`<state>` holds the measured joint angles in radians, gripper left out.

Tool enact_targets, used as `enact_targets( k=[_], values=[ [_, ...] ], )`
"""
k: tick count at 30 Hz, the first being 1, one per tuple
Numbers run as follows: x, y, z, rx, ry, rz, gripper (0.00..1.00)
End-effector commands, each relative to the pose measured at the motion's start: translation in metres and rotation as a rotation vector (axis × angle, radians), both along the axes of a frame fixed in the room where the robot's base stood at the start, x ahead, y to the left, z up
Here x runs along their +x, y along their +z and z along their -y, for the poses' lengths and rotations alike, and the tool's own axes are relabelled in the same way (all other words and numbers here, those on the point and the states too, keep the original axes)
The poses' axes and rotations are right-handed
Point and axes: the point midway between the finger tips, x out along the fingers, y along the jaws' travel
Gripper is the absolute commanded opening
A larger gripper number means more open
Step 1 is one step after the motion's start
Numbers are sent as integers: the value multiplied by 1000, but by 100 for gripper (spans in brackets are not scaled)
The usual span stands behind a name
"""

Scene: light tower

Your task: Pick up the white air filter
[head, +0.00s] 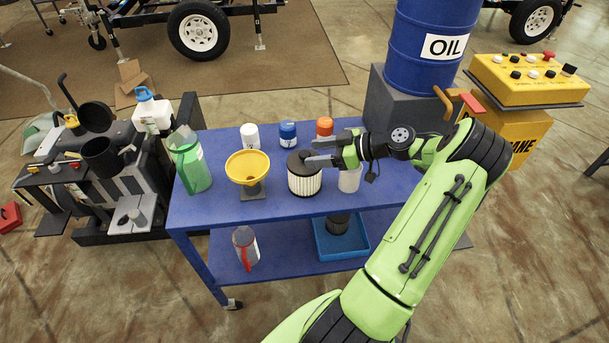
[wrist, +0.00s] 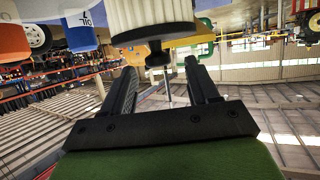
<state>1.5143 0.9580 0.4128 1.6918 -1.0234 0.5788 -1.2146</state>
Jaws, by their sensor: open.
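The white air filter (head: 304,184) is a pleated white cylinder with a black top, standing upright on the blue table's top (head: 215,212). My gripper (head: 308,153) is open and level, at the filter's top from the right side. In the wrist view, which is upside down, the filter (wrist: 152,16) fills the top middle, and its black cap and small knob show below it. The two fingers of my gripper (wrist: 160,72) point at the knob, one on each side. The knob looks just past or level with the fingertips; I cannot tell whether they touch.
A yellow funnel (head: 248,166) stands left of the filter. White (head: 250,136), blue-capped (head: 288,134) and orange-capped (head: 324,128) containers stand behind. A pale cup (head: 349,181) is under my wrist. A green jug (head: 190,165) is at the table's left. A blue oil drum (head: 425,65) stands behind right.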

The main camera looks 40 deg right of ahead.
Motion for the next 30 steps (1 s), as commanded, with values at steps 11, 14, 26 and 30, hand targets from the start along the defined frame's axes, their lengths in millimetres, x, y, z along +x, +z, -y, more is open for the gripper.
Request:
enact_targets(
  k=[11,14,26,30],
  values=[
    [33,-17,-19,1,1,-1,60],
    [33,-17,-19,1,1,-1,56],
    [33,-17,-19,1,1,-1,0],
    [33,-16,-19,1,1,-1,0]
  ],
)
